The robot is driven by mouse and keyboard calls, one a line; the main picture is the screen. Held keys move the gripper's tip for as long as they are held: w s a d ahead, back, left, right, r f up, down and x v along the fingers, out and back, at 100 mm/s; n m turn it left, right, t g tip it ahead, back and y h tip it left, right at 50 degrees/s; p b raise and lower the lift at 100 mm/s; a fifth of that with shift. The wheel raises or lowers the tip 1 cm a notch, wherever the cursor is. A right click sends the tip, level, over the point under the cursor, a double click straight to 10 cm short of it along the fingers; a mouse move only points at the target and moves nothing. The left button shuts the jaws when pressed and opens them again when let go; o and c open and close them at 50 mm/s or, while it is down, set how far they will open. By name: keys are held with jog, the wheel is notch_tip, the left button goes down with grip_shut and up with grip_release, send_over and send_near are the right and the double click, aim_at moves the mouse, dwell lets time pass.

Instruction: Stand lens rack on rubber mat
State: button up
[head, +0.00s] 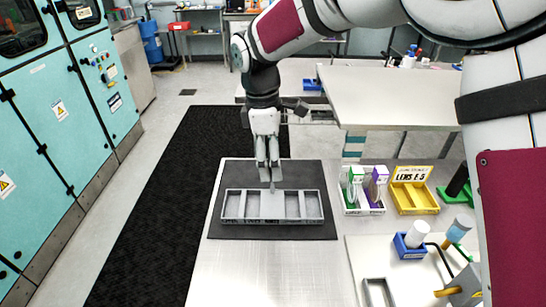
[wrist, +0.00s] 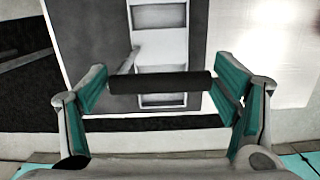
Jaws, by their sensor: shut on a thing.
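The lens rack (head: 272,220) is a grey tray with several compartments in a row. It looks level over the dark rubber mat (head: 222,178), inside its edges; I cannot tell whether it touches the mat. My gripper (head: 269,178) points down at the rack's middle. In the wrist view my gripper (wrist: 160,85) is shut on the rack's black handle bar (wrist: 160,83), which spans between the teal finger pads. The rack (wrist: 160,50) shows beyond the bar, and the rubber mat (wrist: 90,40) lies around it. The fingers hide part of the rack's back edge.
Right of the mat stand a white bin (head: 362,209) with packets and a yellow labelled bin (head: 413,198). A blue holder (head: 410,247) with a white item and other tools lies at front right. The metal bench (head: 265,270) is clear in front of the mat.

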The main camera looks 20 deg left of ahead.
jog(key=o, duration=1.9)
jog(key=shift+f, duration=0.1)
jog(key=r, duration=0.4)
jog(key=a+r+p, duration=0.1)
jog(key=r, duration=0.3)
jog(key=r+p, duration=0.1)
jog(key=r, duration=0.3)
jog(key=shift+s+a+r, duration=0.15)
jog(key=shift+s+a, duration=0.05)
jog(key=shift+d, duration=0.1)
